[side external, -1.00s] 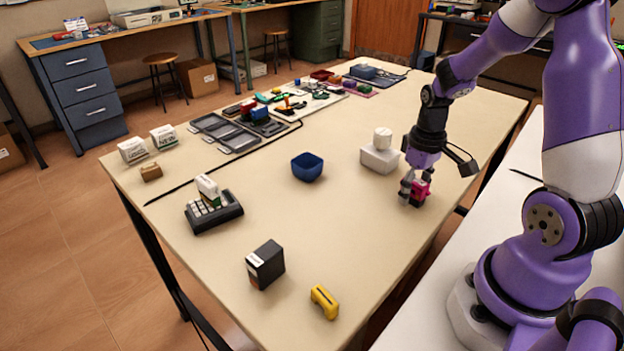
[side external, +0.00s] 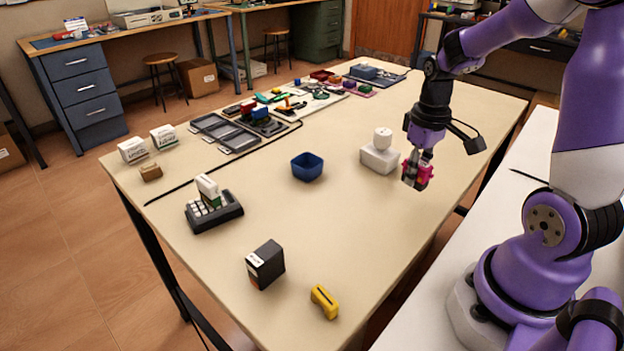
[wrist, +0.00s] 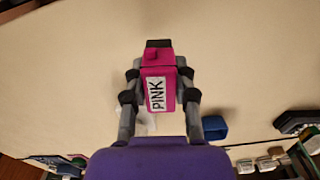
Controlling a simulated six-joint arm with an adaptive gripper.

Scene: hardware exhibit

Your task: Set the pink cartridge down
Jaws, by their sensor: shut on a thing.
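The pink cartridge (wrist: 159,82) carries a white label reading "PINK" and sits between the two fingers of my gripper (wrist: 160,88) in the wrist view. My gripper (side external: 416,178) is shut on it. In the side view, the pink cartridge (side external: 425,175) is partly hidden by the fingers and appears held above the table (side external: 370,230), near its right edge.
A white block with a round top (side external: 379,158) stands just left of my gripper. A blue bowl (side external: 307,167) is farther left. A black box (side external: 265,264), a yellow piece (side external: 324,301) and a black keyed tray (side external: 228,214) stand nearer the front. The table's middle is clear.

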